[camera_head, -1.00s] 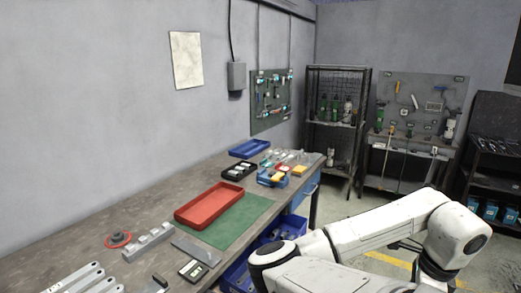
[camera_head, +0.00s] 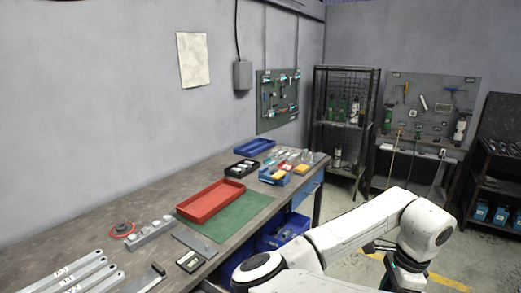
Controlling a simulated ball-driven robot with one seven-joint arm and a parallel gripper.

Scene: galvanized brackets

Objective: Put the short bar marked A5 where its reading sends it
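Several pale metal bars (camera_head: 78,270) lie side by side at the near left of the workbench. Small marks show on them, but I cannot read them or tell which is A5. A grey stepped block (camera_head: 150,235) and a small device with a pale display (camera_head: 189,262) lie beyond them. An empty red tray (camera_head: 211,201) rests on a green mat (camera_head: 245,215). A blue tray (camera_head: 254,147) and a black bin (camera_head: 242,168) stand farther back. My gripper is not clearly in view; only my white arm shows at the lower right.
A blue bin (camera_head: 275,176) and small parts stand at the bench's far end. A red ring-shaped item (camera_head: 122,229) lies near the stepped block. Blue crates (camera_head: 285,230) sit below the bench. Shelving (camera_head: 340,120) and a tool board (camera_head: 278,98) are beyond.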

